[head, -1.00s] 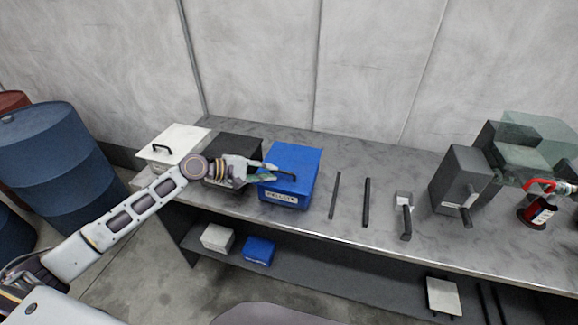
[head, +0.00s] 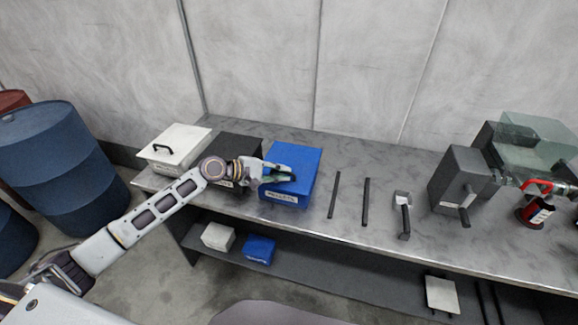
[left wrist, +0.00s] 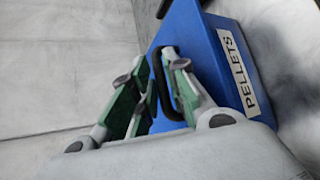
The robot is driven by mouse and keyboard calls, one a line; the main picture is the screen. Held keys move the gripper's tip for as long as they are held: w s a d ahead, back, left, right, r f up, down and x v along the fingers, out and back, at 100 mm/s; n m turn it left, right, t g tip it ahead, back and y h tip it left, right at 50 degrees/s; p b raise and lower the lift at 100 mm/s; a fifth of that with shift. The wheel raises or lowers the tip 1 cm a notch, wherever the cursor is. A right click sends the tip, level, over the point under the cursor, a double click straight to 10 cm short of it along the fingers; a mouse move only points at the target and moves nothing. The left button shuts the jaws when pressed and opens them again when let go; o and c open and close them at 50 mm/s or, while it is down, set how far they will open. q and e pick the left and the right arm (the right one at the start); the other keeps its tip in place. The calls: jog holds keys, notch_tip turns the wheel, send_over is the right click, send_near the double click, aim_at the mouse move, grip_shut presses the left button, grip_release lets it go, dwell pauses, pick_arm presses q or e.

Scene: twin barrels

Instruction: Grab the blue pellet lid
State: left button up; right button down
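The blue pellet lid (head: 305,158) tops the blue box (head: 293,197) on the bench, with a black handle on it. My left gripper (head: 284,175) is over the lid at its handle and hides most of it in the head view. In the left wrist view, the blue lid (left wrist: 182,32) and the black handle (left wrist: 158,72) show just past my left gripper (left wrist: 158,65). Its two green-padded fingers are apart, with part of the handle in the gap between them. Contact with the handle is not clear.
A black box (head: 238,148) and a white box (head: 175,145) stand left of the blue box. Two dark bars (head: 366,202) and a handled tool (head: 404,214) lie to its right. A grey machine (head: 461,185) and a red item (head: 536,210) are farther right.

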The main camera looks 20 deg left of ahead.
pick_arm(q)
grip_shut()
notch_tip(320, 180, up, 10)
dwell(0.9)
dwell(0.4)
